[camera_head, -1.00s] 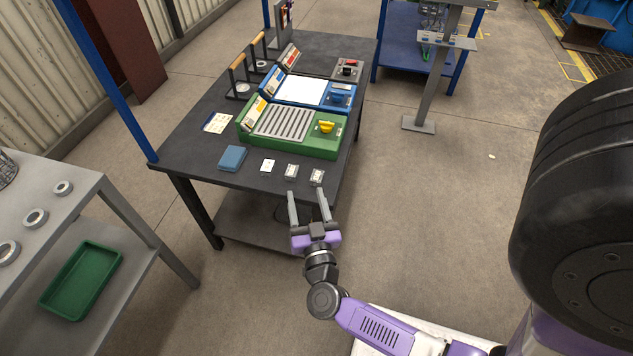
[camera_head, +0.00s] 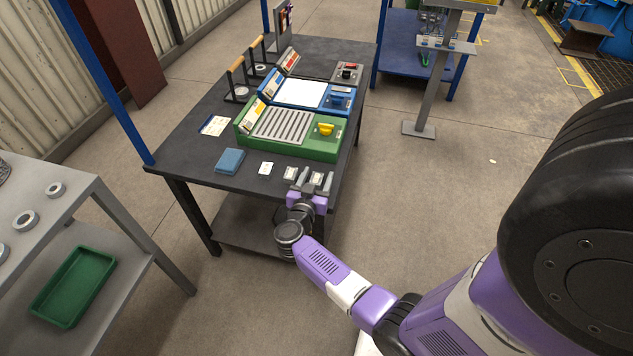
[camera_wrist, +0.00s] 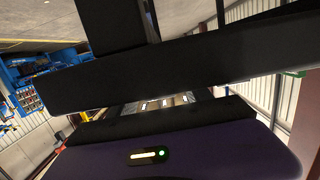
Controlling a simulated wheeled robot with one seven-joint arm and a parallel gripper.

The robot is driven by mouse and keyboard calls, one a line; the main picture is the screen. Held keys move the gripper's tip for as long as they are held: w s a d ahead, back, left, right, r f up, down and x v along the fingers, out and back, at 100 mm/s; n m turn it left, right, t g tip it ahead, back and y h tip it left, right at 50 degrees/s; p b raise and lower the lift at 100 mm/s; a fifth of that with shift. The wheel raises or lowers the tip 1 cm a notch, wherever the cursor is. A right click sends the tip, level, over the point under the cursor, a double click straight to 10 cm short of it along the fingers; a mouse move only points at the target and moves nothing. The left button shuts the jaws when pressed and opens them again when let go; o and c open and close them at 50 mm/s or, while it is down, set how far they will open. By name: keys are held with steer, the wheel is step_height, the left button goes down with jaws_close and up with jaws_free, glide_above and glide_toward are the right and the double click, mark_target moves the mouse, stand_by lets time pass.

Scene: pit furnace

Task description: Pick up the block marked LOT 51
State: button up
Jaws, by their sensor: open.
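Two small pale grey blocks lie at the near edge of the dark table (camera_head: 190,150) in the head view, a left one (camera_head: 290,173) and a right one (camera_head: 317,177). A similar white-faced piece (camera_head: 266,168) lies to their left. Their markings are too small to read, so I cannot tell which is LOT 51. My gripper (camera_head: 313,182) is open, with its fingers pointing at the table edge around the right block. I cannot tell how high the fingers are. In the wrist view dark gripper parts hide most of the table; small pale pieces (camera_wrist: 165,103) show in a gap.
A blue box (camera_head: 230,161) lies left of the blocks. A green unit (camera_head: 330,147) with a yellow knob and a blue unit (camera_head: 282,92) stand behind. A grey table (camera_head: 110,209) with rings and a green tray (camera_head: 75,287) is at left.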

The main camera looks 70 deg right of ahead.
steer(key=shift+w+d+f, duration=0.1)
steer(key=shift+d+f, duration=0.05)
steer(key=shift+d, duration=0.9)
jaws_close()
steer(key=shift+r, duration=0.2)
